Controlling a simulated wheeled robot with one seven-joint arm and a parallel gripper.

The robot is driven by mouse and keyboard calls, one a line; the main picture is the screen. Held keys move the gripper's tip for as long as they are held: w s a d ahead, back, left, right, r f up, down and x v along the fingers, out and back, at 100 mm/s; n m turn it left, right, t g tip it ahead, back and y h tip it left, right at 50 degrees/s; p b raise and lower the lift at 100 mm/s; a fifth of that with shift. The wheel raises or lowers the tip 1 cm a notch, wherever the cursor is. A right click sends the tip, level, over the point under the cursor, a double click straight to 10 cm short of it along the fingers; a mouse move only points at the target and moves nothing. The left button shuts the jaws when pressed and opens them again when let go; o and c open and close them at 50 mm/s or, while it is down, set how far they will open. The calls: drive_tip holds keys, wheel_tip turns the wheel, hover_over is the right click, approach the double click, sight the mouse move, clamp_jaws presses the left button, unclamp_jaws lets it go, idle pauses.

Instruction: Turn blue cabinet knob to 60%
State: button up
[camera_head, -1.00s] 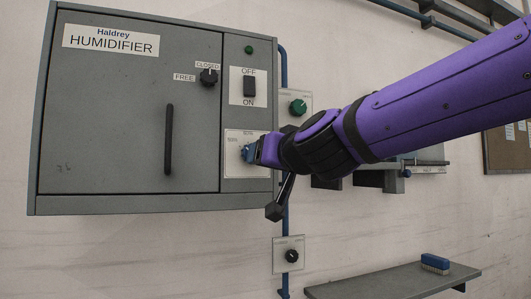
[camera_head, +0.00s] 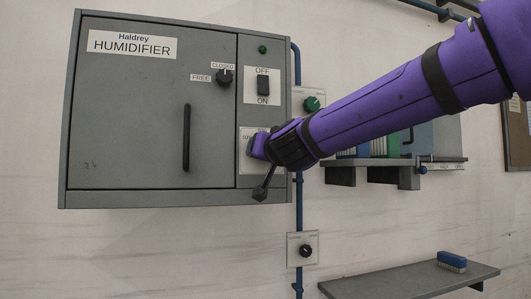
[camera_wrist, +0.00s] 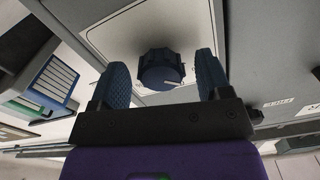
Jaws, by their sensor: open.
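The grey humidifier cabinet (camera_head: 150,120) hangs on the wall in the head view. Its blue knob (camera_wrist: 158,68) shows in the wrist view, dark blue and round, with a pale pointer line near its lower right edge. My gripper (camera_head: 257,146) is in front of the white scale plate (camera_head: 245,167) at the cabinet's lower right. In the wrist view my blue fingers stand open on either side of the knob, with a visible gap on each side. In the head view my gripper hides the knob and most of the scale marks.
Above the plate are an OFF/ON switch (camera_head: 263,85) and a green lamp (camera_head: 262,49). A black FREE/CLOSED knob (camera_head: 224,76) and door handle (camera_head: 186,137) are on the left. A green knob (camera_head: 311,104), blue pipe (camera_head: 298,205) and lower black knob (camera_head: 305,250) are on the wall.

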drive_tip(key=shift+w+a, duration=0.1)
drive_tip(key=shift+w, duration=0.3)
drive_tip(key=c, duration=0.9)
drive_tip(key=shift+m, duration=0.3)
drive_tip(key=m, duration=0.9)
drive_tip(key=shift+a, duration=0.1)
